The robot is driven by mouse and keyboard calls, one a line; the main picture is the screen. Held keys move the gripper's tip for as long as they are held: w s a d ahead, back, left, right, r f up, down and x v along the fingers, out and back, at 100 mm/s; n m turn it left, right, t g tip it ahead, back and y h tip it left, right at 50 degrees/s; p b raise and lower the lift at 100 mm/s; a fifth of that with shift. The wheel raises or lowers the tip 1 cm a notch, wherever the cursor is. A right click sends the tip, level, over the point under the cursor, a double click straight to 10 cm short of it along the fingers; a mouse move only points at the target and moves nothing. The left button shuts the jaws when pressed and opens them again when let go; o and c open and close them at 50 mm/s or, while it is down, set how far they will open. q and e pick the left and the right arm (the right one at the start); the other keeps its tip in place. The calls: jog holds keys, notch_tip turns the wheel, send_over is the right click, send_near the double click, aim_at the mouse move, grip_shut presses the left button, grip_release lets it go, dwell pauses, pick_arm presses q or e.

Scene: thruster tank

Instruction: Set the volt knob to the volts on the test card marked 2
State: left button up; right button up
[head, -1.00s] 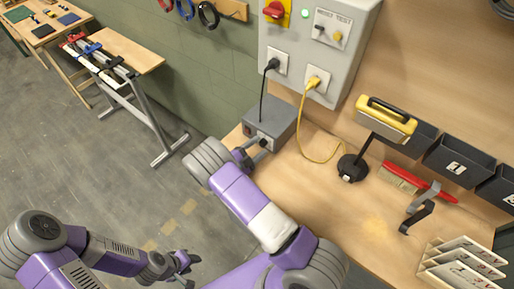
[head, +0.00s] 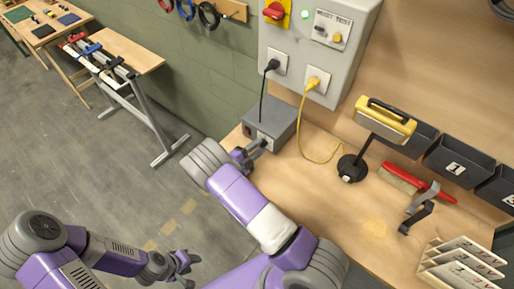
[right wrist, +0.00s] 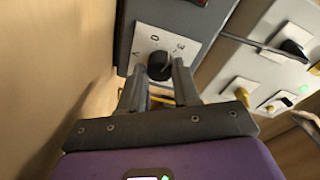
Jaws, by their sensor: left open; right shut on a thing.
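A grey box (head: 272,121) stands on the bench's left end. Its white dial plate (right wrist: 178,44) with printed marks shows in the right wrist view, with a black round knob (right wrist: 159,66) on it. My right gripper (right wrist: 160,76) is shut on the knob, one finger on each side. It also shows at the box front in the head view (head: 258,149). The knob's pointer setting is too small to read. My left gripper (head: 188,265) is open and empty, over the floor.
A wall panel (head: 310,50) has a black plug and a yellow plug; their cables hang near the box. A yellow-topped lamp (head: 385,122), a red-handled brush (head: 405,180), a grey clamp-like piece (head: 418,210) and dark bins (head: 455,160) are to the right. The middle bench is clear.

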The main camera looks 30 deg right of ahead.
jog(key=m, duration=0.5)
jog(key=shift+r+y+p, duration=0.1)
jog(key=shift+y+p, duration=0.2)
jog(key=shift+y, duration=0.1)
jog(key=m, duration=0.4)
jog(key=shift+y, duration=0.3)
jog(key=m+t, duration=0.1)
jog(key=m, duration=0.3)
jog(key=shift+s, duration=0.15)
jog(key=m+t+b, duration=0.1)
jog(key=m, duration=0.3)
jog(key=shift+d+y+b, duration=0.1)
jog(key=shift+y+b, duration=0.25)
jog(key=shift+y, duration=0.05)
jog(key=m+b, duration=0.2)
jog(key=m, duration=0.2)
jog(key=shift+s+t, duration=0.1)
jog(key=shift+t, duration=0.3)
jog(key=m, duration=0.1)
jog(key=m+b, duration=0.2)
jog(key=shift+f+m, duration=0.25)
jog(key=shift+m, duration=0.15)
jog(key=m+b, duration=0.4)
jog(key=m, duration=0.1)
jog(key=shift+f+t+h, duration=0.1)
jog(key=shift+t+h, duration=0.2)
jog(key=shift+t, duration=0.1)
jog(key=shift+m+b, duration=1.35)
jog(key=shift+m, duration=0.15)
